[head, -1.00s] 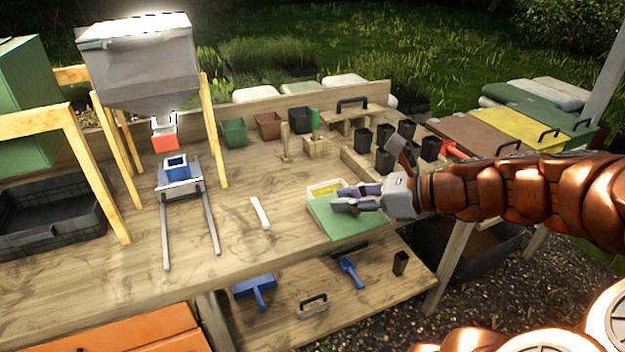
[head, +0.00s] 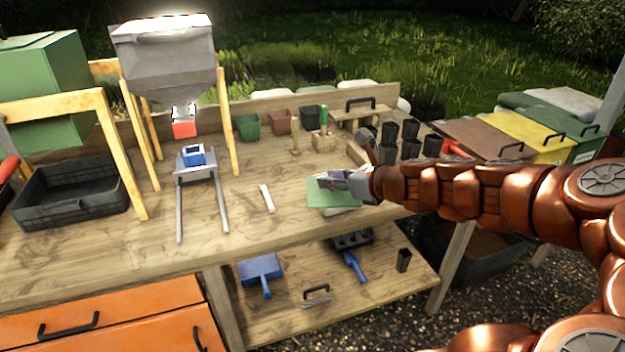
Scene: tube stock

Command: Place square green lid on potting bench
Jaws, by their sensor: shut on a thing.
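The square green lid (head: 322,197) is at the front right part of the potting bench (head: 160,235). My gripper (head: 325,182) reaches in from the right and is shut on the lid, with its fingers over the lid's upper part. Below and to the right of the lid a pale box edge (head: 345,210) shows; most of this box is hidden under the lid and gripper. I cannot tell whether the lid touches the box.
A white strip (head: 266,198) lies left of the lid, with bare bench around it. A hopper (head: 165,60) on wooden legs stands at left above a blue block (head: 194,154). Several black pots (head: 410,130) stand behind my arm. A lower shelf (head: 330,290) holds blue tools.

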